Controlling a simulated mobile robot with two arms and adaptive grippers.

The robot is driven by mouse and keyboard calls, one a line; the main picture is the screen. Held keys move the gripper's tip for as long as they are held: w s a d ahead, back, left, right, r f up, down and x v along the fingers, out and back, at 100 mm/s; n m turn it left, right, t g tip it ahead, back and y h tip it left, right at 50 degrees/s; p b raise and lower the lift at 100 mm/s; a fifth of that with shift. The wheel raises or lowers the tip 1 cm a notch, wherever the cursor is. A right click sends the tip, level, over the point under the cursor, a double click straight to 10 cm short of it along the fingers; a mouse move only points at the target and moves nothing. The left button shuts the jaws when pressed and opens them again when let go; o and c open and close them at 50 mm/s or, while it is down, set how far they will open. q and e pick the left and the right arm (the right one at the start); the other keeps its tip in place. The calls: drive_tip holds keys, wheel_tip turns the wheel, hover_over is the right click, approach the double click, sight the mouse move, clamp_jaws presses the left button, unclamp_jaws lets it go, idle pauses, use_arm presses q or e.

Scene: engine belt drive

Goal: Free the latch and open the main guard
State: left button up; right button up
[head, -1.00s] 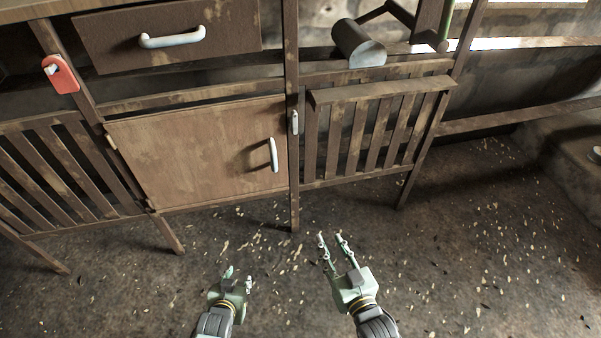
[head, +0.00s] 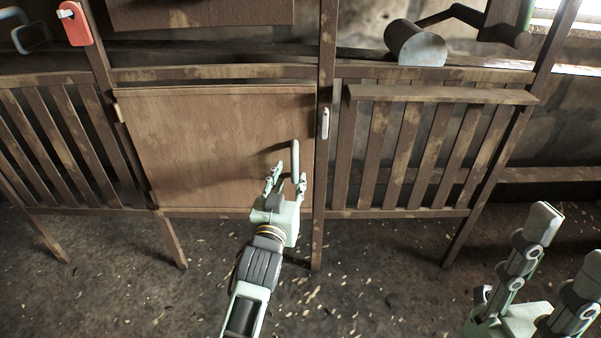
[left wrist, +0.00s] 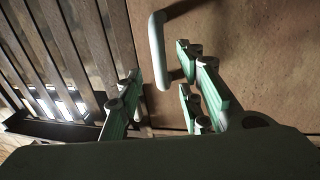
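The main guard (head: 215,140) is a flat brown panel, closed flush in its frame in the head view. Its pale upright handle (head: 295,160) sits near the right edge and also shows in the left wrist view (left wrist: 157,48). A small white latch (head: 324,123) is on the post just right of the panel; it stands upright. My left gripper (head: 287,178) is open at the handle's lower part. In the left wrist view its fingers (left wrist: 160,97) lie on either side of the handle's line, with no clear contact. My right gripper (head: 562,258) is open and empty at the lower right.
Slatted guards stand left (head: 68,145) and right (head: 420,150) of the panel. A red tag (head: 74,24) hangs on the left post. A grey-ended cylinder (head: 418,45) and a crank-like bar sit above the right guard. The littered floor (head: 370,290) in front is clear.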

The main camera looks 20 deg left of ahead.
sight(293, 169)
use_arm(q)
drive_tip(key=w, duration=0.2)
drive_tip(key=w+b, duration=0.1)
drive_tip(key=w, duration=0.1)
drive_tip(key=w+b, duration=0.1)
drive_tip(key=w, duration=0.1)
drive_tip(key=shift+a, duration=0.3)
clamp_jaws()
